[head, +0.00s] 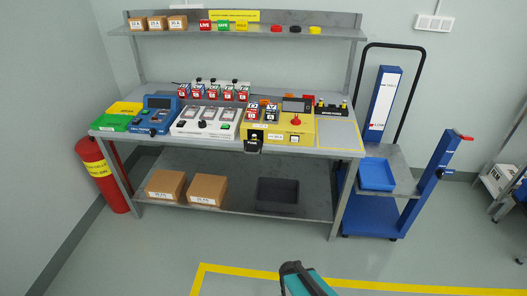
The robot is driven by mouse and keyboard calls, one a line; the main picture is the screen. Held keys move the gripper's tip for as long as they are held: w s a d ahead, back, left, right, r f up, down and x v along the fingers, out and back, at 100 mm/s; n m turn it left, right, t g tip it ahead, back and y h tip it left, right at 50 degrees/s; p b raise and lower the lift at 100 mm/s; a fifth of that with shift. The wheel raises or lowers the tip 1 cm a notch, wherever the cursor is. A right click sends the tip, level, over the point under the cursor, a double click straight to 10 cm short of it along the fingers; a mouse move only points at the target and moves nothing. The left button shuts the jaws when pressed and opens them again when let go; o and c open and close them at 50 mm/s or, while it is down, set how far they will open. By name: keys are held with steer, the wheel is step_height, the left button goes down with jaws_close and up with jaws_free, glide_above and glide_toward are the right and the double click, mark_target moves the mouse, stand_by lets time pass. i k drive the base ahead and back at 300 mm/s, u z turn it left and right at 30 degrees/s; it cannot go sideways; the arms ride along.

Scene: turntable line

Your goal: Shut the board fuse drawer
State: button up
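The yellow board unit (305,131) stands on the bench top, right of the middle. A small dark drawer-like part (254,148) sticks out at its lower left front, over the bench's front edge. It looks like the fuse drawer standing open. Its inside is too small to make out. Part of my arm, teal with a dark rounded end, shows at the bottom middle, well short of the bench. No gripper fingers can be made out in this view, and nothing of mine touches the drawer.
A white unit (205,122) and a blue unit (158,112) stand left of the yellow one. A blue trolley (372,215) stands at right, a fire extinguisher (101,172) at left. Floor in front is clear.

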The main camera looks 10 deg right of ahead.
mark_target(251, 147)
steer(key=u, duration=0.1)
steer(key=i, duration=0.9)
steer(key=z, duration=0.8)
steer(key=k, duration=0.55)
steer(key=z, duration=0.1)
